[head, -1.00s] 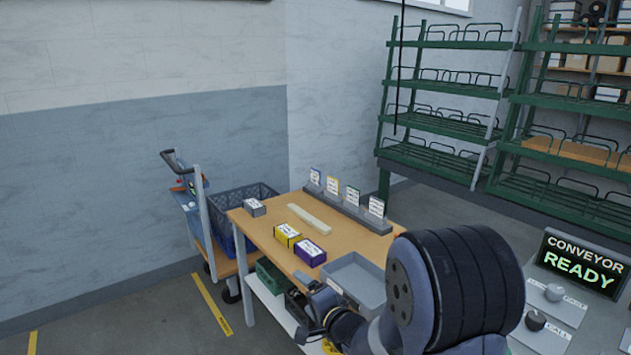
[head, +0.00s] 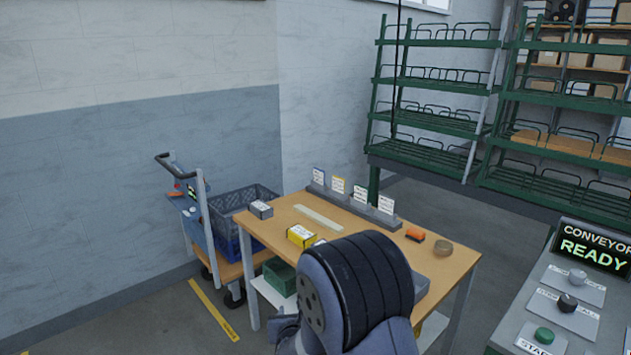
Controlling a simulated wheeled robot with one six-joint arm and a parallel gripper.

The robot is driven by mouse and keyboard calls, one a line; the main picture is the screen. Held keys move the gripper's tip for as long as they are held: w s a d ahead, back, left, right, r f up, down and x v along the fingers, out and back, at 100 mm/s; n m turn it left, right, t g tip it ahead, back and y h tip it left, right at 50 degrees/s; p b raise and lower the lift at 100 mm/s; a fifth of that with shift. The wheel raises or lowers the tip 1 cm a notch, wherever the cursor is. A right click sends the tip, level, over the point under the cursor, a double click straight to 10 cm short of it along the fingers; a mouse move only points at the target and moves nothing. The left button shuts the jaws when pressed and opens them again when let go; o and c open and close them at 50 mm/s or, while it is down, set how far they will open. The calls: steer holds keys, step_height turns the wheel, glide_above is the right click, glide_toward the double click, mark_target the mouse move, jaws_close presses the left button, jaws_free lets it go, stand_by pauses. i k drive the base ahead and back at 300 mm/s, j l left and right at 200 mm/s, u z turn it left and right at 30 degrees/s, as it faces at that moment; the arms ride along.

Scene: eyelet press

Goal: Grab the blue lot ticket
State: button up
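A row of small upright tickets stands in a grey holder (head: 352,203) along the back of the wooden table (head: 285,222). The leftmost ticket (head: 318,177) has a blue top edge and looks like the blue lot ticket. A ticket with a yellow edge (head: 338,185) stands to its right, then two more whose edge colours are hard to tell. My arm's large dark joint fills the lower middle and hides the table's front. My gripper's fingers do not show now; the ticket stands clear of my arm.

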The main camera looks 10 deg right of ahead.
mark_target(318, 175)
steer(key=i+j+z, duration=0.3)
steer(key=j, duration=0.35)
steer(key=i+j+z, duration=0.3)
steer(key=j, duration=0.4)
steer(key=i+j+z, duration=0.15)
steer(key=j, duration=0.2)
steer(key=i+j+z, duration=0.15)
steer(key=j, duration=0.25)
steer(key=i+j+z, duration=0.25)
steer(key=i+j, duration=0.2)
steer(key=j, duration=0.15)
steer(key=i+j+z, duration=0.15)
steer(key=j, duration=0.2)
steer(key=i+j+z, duration=0.25)
steer(key=i+j, duration=0.2)
steer(key=j, duration=0.3)
steer(key=i+j+z, duration=0.15)
steer(key=j, duration=0.2)
steer(key=i+j+z, duration=0.1)
steer(key=j, duration=0.3)
